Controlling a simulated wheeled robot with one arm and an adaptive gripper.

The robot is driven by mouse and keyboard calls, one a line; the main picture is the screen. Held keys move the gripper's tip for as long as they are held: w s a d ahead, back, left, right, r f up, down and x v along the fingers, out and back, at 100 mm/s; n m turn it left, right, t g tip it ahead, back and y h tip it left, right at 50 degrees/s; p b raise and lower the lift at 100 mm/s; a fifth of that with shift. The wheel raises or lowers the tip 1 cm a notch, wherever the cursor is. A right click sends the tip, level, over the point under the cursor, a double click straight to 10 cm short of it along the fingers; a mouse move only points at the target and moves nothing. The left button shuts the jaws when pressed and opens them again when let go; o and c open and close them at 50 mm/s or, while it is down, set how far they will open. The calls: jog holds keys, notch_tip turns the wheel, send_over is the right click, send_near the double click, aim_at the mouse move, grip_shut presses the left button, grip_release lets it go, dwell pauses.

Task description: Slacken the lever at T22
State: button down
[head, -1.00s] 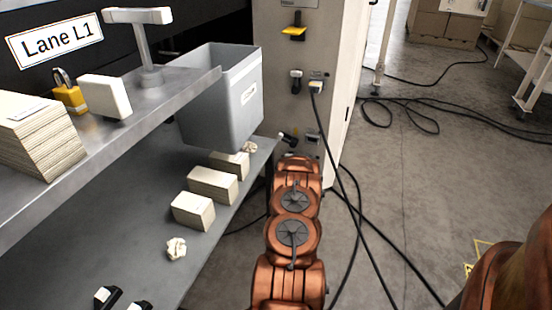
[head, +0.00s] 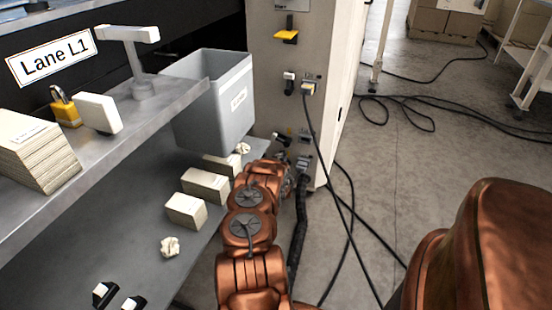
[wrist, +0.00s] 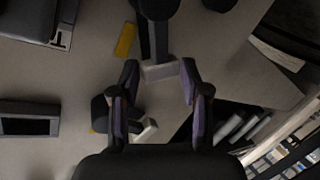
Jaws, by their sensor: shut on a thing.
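The cream machine panel (head: 275,70) carries several black levers with pale tips. My gripper (wrist: 160,75) is at its lower part, shut on the pale end of a black lever (wrist: 160,68) that lies between its fingertips in the wrist view. A yellow tag (wrist: 125,40) sits beside that lever. A second pale-tipped lever (wrist: 145,130) shows lower, behind my left finger. In the head view my arm mostly hides the gripper, and a lever (head: 281,138) shows just above it. I cannot read a T22 label in either view.
A grey bin (head: 213,105) stands close left of the panel. Cartons (head: 205,184) and crumpled paper (head: 170,246) lie on the lower shelf (head: 120,230) left of my arm. A cable (head: 325,150) hangs from the panel to the floor.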

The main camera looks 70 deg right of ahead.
jog(key=shift+s+d+r, duration=0.25)
jog(key=shift+r, duration=0.05)
jog(key=c, duration=0.9)
grip_release()
jog(key=o, duration=0.3)
jog(key=shift+w+a+f, duration=0.1)
jog(key=shift+f, duration=0.05)
jog(key=shift+w, duration=0.1)
jog(key=shift+a+f, duration=0.1)
